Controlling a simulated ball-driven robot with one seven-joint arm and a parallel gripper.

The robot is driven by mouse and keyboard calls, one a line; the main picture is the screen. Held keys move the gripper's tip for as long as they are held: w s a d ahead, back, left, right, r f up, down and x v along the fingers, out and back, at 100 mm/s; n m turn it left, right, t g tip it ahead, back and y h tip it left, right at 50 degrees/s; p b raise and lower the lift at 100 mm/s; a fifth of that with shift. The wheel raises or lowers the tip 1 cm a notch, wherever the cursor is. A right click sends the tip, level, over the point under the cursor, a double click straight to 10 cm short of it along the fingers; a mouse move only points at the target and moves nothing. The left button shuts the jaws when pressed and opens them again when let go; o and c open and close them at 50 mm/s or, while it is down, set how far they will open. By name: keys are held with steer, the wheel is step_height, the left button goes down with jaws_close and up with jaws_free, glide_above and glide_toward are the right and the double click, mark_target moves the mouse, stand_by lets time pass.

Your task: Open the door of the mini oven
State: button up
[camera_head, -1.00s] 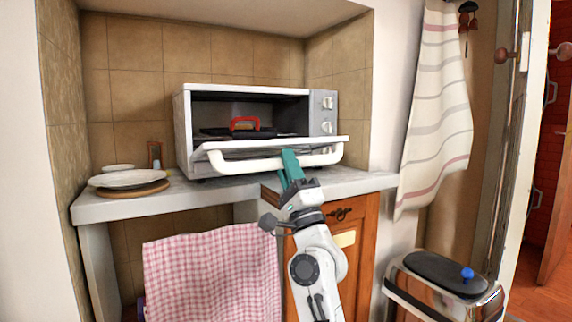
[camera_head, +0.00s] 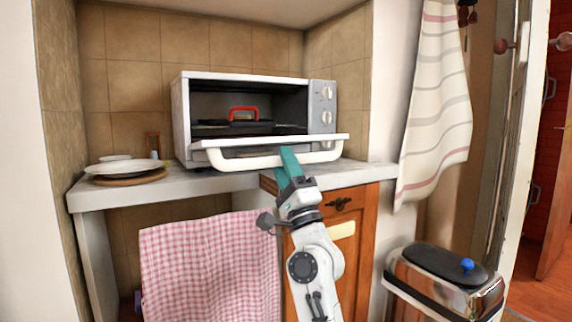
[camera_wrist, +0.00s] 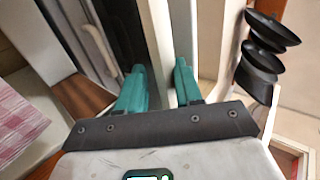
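The white mini oven (camera_head: 178,120) stands on the counter. Its door (camera_head: 245,142) is folded down to about level, and the cavity is open to view. The white bar handle (camera_head: 235,163) runs along the door's front edge. My gripper (camera_head: 289,156) is at the handle, right of its middle, with its teal fingertips reaching up to it from below and in front. In the wrist view my gripper (camera_wrist: 161,66) has its two fingers apart, with a pale strip showing between them. I cannot tell whether either finger touches the handle.
A red-handled dark item (camera_head: 243,114) sits inside the oven. Stacked plates (camera_head: 124,165) stand on the counter (camera_head: 190,185) at left. A checked cloth (camera_head: 210,265) hangs below, beside a wooden cabinet (camera_head: 360,225). A metal bin (camera_head: 445,280) stands at right.

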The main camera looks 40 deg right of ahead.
steer(key=shift+o, duration=0.7)
steer(key=shift+w+f, duration=0.15)
steer(key=shift+w, duration=0.05)
